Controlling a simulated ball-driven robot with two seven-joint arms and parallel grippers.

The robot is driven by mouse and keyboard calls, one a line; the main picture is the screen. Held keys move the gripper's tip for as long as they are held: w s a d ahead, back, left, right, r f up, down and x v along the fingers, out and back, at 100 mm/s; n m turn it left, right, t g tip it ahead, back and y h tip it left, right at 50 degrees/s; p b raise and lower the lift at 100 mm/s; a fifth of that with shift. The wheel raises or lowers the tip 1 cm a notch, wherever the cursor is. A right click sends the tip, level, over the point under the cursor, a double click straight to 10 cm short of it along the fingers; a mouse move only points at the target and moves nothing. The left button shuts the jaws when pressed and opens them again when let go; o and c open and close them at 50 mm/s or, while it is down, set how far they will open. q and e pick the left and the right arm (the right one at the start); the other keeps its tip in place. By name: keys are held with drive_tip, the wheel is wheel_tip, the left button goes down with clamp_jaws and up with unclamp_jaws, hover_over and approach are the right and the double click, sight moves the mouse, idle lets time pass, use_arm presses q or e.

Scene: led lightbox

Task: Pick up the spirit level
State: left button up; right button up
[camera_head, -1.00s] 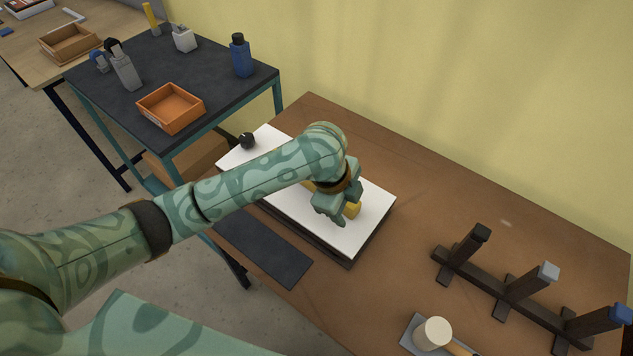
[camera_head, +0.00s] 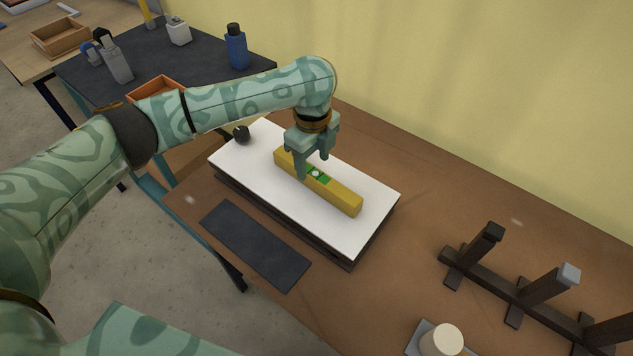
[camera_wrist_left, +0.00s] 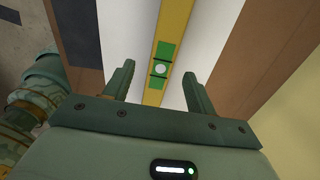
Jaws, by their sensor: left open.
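The yellow spirit level (camera_head: 343,196) lies on the white lightbox (camera_head: 245,162). It has a green vial section with a pale round centre. My left gripper (camera_head: 313,172) is open above the level, near its vial section. In the left wrist view the level (camera_wrist_left: 172,28) runs between the two spread fingers (camera_wrist_left: 158,82), with a gap on each side. I cannot tell from these views how far the fingertips are above the panel. My right gripper is not in view.
A dark mat (camera_head: 255,246) lies in front of the lightbox on the brown table (camera_head: 400,270). A dark rack (camera_head: 520,292) with upright posts and a pale cylinder (camera_head: 441,340) stand at the right. A black knob (camera_head: 241,134) sits at the lightbox's far left. A yellow wall (camera_head: 480,90) rises behind.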

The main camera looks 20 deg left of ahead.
sight(315, 173)
use_arm(q)
drive_tip(key=f+b, duration=0.1)
drive_tip(key=f, duration=0.1)
drive_tip(key=f+b, duration=0.1)
drive_tip(key=f, duration=0.1)
drive_tip(key=f+b, duration=0.1)
drive_tip(key=f, duration=0.1)
drive_tip(key=shift+d, duration=0.25)
drive_tip(key=shift+r, duration=0.2)
clamp_jaws()
